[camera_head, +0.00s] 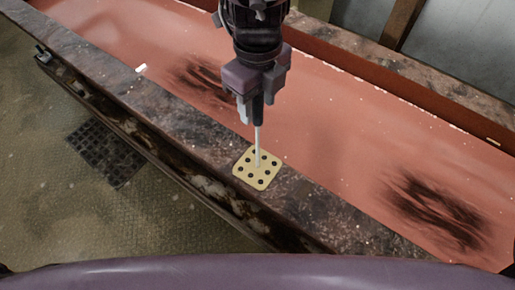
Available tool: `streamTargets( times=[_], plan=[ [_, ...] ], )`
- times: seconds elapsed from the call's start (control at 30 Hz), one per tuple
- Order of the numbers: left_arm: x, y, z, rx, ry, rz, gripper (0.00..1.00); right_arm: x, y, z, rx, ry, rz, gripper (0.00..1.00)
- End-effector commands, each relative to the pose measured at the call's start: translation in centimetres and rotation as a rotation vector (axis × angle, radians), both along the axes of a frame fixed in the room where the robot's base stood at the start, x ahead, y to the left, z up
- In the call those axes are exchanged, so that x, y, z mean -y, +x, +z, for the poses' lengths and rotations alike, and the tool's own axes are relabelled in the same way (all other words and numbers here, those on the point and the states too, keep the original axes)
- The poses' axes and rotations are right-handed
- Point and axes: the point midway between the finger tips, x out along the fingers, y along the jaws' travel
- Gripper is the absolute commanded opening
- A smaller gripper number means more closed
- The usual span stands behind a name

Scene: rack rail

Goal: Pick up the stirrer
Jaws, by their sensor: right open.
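The stirrer (257,142) is a thin pale rod that stands about upright over a small yellow block with dark holes (246,177). Its lower end meets the block near the middle; I cannot tell whether it sits in a hole. A darker upper part of it shows at the fingers. My right gripper (252,108) comes down from the top of the view, right above the rod. Its fingers are open around or just beside the stirrer's top; I cannot tell which. My left gripper is not in view.
The yellow block rests on a worn dark ledge (315,208) that runs diagonally. Beyond it lies a red surface (335,130) with dark scuffs, mostly clear. A small white piece (141,68) lies on the ledge at left. A floor grate (105,155) is below.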

Motion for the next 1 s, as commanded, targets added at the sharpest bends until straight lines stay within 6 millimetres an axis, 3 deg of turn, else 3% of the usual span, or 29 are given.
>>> streamTargets(
  times=[0.13, 0.37, 0.73, 1.0],
  plan=[
    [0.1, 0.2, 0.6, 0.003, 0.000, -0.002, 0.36, 0.0, 0.0, -1.3, -0.001, 0.000, 0.000, 0.46],
    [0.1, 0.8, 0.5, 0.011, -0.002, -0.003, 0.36, 0.0, 0.0, -1.6, 0.001, 0.001, -0.001, 0.46],
    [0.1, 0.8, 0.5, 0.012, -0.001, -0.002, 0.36, 0.0, 0.0, -1.6, 0.001, 0.001, 0.000, 0.00],
    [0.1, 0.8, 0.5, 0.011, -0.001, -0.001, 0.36, 0.0, 0.0, -1.5, 0.001, 0.001, -0.001, 0.00]
  ],
)
